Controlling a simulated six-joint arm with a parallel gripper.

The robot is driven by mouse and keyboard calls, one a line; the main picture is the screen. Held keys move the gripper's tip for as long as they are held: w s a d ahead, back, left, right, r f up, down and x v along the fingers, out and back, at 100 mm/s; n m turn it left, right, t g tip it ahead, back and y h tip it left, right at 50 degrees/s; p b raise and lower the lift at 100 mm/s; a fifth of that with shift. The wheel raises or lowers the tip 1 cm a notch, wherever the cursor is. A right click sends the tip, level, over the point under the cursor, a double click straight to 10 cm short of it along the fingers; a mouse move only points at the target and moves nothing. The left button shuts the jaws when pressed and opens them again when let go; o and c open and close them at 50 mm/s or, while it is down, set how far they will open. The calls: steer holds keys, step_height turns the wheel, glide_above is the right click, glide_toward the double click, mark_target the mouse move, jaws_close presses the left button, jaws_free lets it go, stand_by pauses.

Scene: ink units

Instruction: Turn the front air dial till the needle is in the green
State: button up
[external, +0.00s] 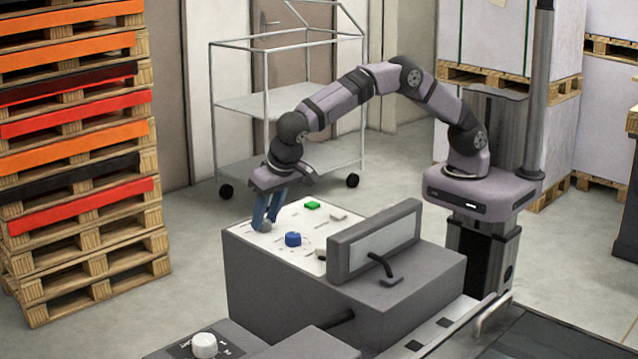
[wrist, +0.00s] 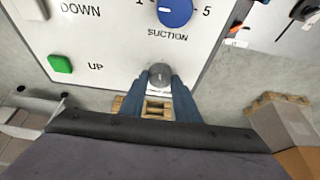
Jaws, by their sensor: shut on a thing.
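A small round grey dial (wrist: 160,71) is at the edge of the white control panel (wrist: 110,50) in the wrist view. My gripper (wrist: 160,84) has its blue fingers on either side of this dial and is shut on it. In the external view my gripper (external: 267,215) reaches down to the panel's far left corner, with the grey dial (external: 264,226) at its fingertips. Any label of the dial is hidden or out of view. I see no needle or green zone in either view.
A blue suction dial (external: 293,239) and a green UP button (external: 312,205) are on the same panel. A grey upright box (external: 375,243) stands at the panel's right. A white knob (external: 204,345) is on a lower unit. A wire cart (external: 290,100) stands behind.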

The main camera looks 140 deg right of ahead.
steer(key=shift+m+g, duration=0.3)
steer(key=shift+m, duration=0.5)
steer(key=shift+p, duration=0.3)
steer(key=o, duration=1)
steer(key=shift+o, duration=0.2)
steer(key=shift+w+a+r, duration=0.1)
steer(key=shift+r, duration=0.05)
steer(key=b+v, duration=0.1)
steer(key=v, duration=0.6)
stand_by(0.6)
stand_by(0.7)
